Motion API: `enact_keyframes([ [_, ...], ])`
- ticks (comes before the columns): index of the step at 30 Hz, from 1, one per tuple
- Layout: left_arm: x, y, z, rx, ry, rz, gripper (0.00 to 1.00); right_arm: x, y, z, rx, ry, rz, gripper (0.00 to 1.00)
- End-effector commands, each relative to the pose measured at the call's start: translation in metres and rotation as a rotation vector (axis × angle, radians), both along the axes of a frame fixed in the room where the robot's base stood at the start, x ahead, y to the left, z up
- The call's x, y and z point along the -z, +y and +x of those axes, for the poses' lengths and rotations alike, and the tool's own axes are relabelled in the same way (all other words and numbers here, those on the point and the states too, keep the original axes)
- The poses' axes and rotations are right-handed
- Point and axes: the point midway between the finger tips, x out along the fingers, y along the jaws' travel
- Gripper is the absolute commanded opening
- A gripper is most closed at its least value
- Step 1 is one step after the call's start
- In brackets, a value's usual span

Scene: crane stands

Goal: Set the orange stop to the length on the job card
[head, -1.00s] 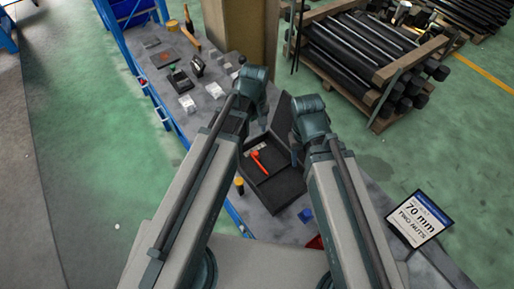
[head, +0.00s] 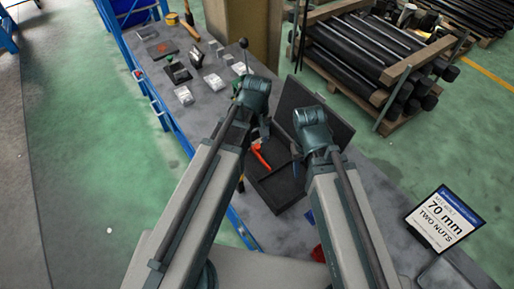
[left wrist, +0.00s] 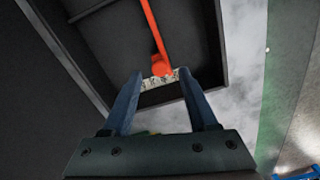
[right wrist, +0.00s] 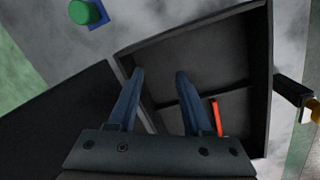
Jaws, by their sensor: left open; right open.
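The orange stop (head: 261,157) lies in an open black case (head: 280,190) on the bench. In the left wrist view the orange piece (left wrist: 160,65) has a long orange bar and sits against a pale, marked strip (left wrist: 160,79). My left gripper (left wrist: 160,74) is open, with its fingertips either side of this strip; I cannot tell whether they touch it. My right gripper (right wrist: 160,73) is open and empty over the case; part of an orange bar (right wrist: 216,117) shows beyond its right finger. The job card (head: 445,218) at right reads 70 mm, TWO NUTS.
The case lid (head: 314,112) stands open at the back right. A green knob on a blue base (right wrist: 87,12) is beside the case. Several small blocks and cards (head: 184,95) and a hammer (head: 192,28) lie farther along the bench. Stacked black bars (head: 370,55) stand behind.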

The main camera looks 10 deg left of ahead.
Motion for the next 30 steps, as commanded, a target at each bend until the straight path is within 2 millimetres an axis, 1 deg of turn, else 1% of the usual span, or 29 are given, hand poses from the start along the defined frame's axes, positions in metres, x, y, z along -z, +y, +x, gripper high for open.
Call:
enact_keyframes([
  [1,0.0116,0.0,0.0,0.0,0.0,0.0,0.59,0.0117,0.0,0.0,0.0,0.0,0.0,0.5],
  [3,0.0161,0.0,0.0,0.0,0.0,0.0,0.59,0.0161,0.0,0.0,0.0,0.0,0.0,0.5],
  [6,0.0187,0.0,0.0,0.0,0.0,0.0,0.59,0.0187,0.0,0.0,0.0,0.0,0.0,0.5],
  [14,0.0176,0.0,0.0,0.0,0.0,0.0,0.59,0.0176,0.0,0.0,0.0,0.0,0.0,0.5],
  [17,0.0176,0.0,0.0,0.0,0.0,0.0,0.43,0.0176,0.0,0.0,0.0,0.0,0.0,0.5],
  [18,0.0176,0.0,0.0,0.0,0.0,0.0,0.35,0.0176,0.0,0.0,0.0,0.0,0.0,0.5],
  [20,0.0176,0.0,0.0,0.0,0.0,0.0,0.25,0.0176,0.0,0.0,0.0,0.0,0.0,0.5],
  [21,0.0176,0.0,0.0,0.0,0.0,0.0,0.17,0.0176,0.0,0.0,0.0,0.0,0.0,0.5],
  [24,0.0176,0.0,0.0,0.0,0.0,0.0,0.0,0.0176,0.0,0.0,0.0,0.0,0.0,0.5],
  [30,0.0177,0.0,0.0,0.0,0.0,0.0,0.0,0.0177,0.0,0.0,0.0,0.0,0.0,0.5],
])
